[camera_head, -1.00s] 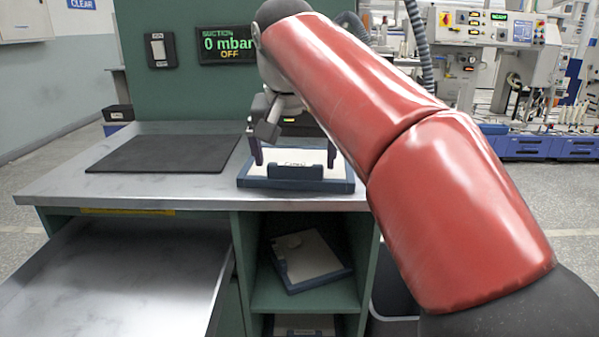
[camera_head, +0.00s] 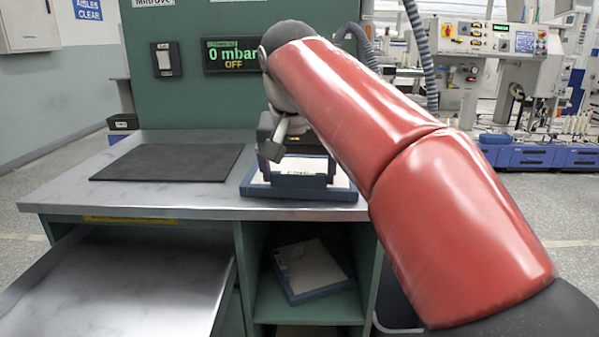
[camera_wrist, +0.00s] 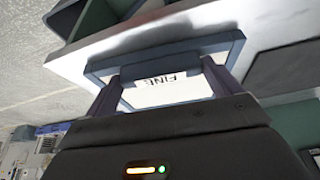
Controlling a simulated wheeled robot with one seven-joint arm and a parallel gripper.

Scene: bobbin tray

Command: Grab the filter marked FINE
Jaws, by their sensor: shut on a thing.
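The filter marked FINE (camera_head: 345,193) is a pale plate with a blue frame, flat on the metal bench top near its front edge. Its label reads FINE in the wrist view (camera_wrist: 175,97), upside down there. My gripper (camera_head: 298,178) points down over it, with its two fingers at either end of the filter's raised blue block (camera_head: 298,187). It is shut on the filter. In the wrist view the fingers (camera_wrist: 161,82) stand on either side of the label. The filter looks to rest on the bench, with no clear gap beneath. My gripper hides its back part.
A dark mat (camera_head: 168,162) lies on the bench to the left. A similar blue-edged plate (camera_head: 310,270) lies tilted on the shelf below. An open metal drawer (camera_head: 120,285) juts out at the lower left. The wall display (camera_head: 232,55) reads 0 mbar, OFF.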

